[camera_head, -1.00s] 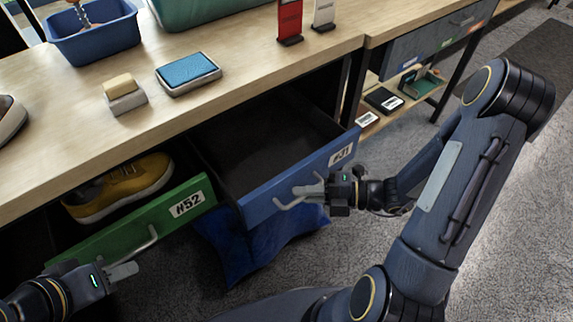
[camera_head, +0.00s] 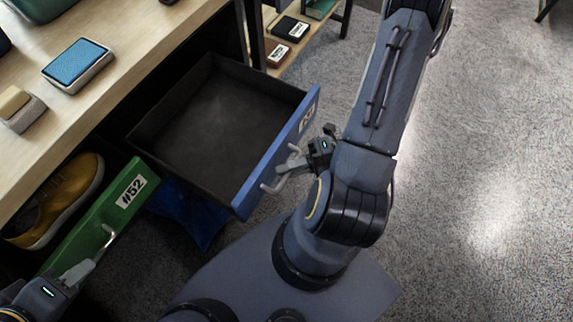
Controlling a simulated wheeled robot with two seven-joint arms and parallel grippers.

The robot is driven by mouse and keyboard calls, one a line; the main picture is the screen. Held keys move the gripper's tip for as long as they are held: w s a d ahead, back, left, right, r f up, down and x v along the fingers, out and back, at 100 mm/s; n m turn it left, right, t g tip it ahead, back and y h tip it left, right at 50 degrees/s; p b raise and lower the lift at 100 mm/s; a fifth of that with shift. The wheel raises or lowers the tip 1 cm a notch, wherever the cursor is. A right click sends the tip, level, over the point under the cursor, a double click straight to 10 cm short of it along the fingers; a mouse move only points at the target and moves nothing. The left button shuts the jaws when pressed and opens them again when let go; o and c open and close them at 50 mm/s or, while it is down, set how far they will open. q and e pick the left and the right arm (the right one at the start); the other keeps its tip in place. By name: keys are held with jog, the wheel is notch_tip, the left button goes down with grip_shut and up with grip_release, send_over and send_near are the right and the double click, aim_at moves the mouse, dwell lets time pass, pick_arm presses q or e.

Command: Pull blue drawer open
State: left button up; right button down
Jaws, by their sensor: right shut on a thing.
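The blue drawer (camera_head: 265,166) stands well out from the workbench, and its dark inside (camera_head: 215,118) shows empty. My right gripper (camera_head: 290,166) is shut on the metal handle (camera_head: 272,186) on its front. My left gripper (camera_head: 80,272) is at the lower left, near the handle (camera_head: 107,238) of the green drawer (camera_head: 108,215). Whether its fingers are open or shut is not clear.
The green drawer is partly open and holds a yellow-brown shoe (camera_head: 62,200). A blue cloth-like thing (camera_head: 190,213) is below the blue drawer. A blue-topped pad (camera_head: 78,65) and a small block (camera_head: 20,108) lie on the workbench (camera_head: 135,60). Carpet (camera_head: 480,150) at right is clear.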

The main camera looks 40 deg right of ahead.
jog(key=c, duration=1.5)
grip_release()
jog(key=p+v, duration=0.2)
jog(key=v, duration=0.6)
jog(key=shift+a, duration=0.1)
